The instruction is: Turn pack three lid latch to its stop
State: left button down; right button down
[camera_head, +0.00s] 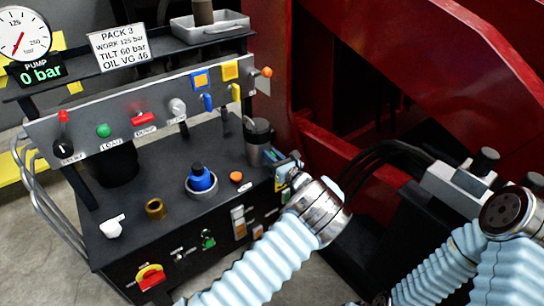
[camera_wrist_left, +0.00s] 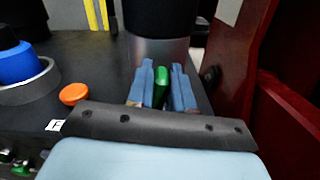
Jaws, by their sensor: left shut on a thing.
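My left gripper (camera_head: 286,168) is at the right edge of the black pack top, beside the dark cup with a metal base (camera_head: 258,140). In the left wrist view its two blue fingers (camera_wrist_left: 163,86) stand on either side of a narrow green handle (camera_wrist_left: 160,87), which seems to be the lid latch, and are shut on it. The fingers hide most of the handle's sides, and its pivot and stop cannot be seen. The pack carries a "PACK 3" sign (camera_head: 119,46). My right gripper is not in view.
An orange button (camera_head: 236,177) and a blue knob in a grey ring (camera_head: 201,178) are on the pack top (camera_head: 130,190), left of the gripper. A red steel frame (camera_head: 430,50) rises at the right. Black hoses (camera_head: 375,155) run to a grey block (camera_head: 452,186).

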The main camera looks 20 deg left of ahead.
pick_arm(q)
jog(key=m, duration=0.3)
jog(key=shift+w+d+m+p, duration=0.15)
jog(key=shift+w+m+p, duration=0.05)
jog(key=shift+m+p, duration=0.15)
jog(key=m, duration=0.4)
jog(key=shift+w+d+f, duration=0.2)
jog(key=shift+f, duration=0.05)
jog(key=m, duration=0.5)
jog(key=shift+w+d+f+p, duration=0.1)
jog(key=shift+w+f+p, duration=0.05)
jog(key=shift+f+p, duration=0.2)
jog(key=shift+f+m, duration=0.25)
jog(key=shift+m, duration=1.5)
jog(key=shift+d, duration=0.1)
jog(key=c, duration=1.1)
grip_release()
jog(key=b+v, duration=0.1)
jog(key=v, duration=1.2)
jog(key=shift+s+d, duration=0.2)
jog(key=shift+d, duration=0.05)
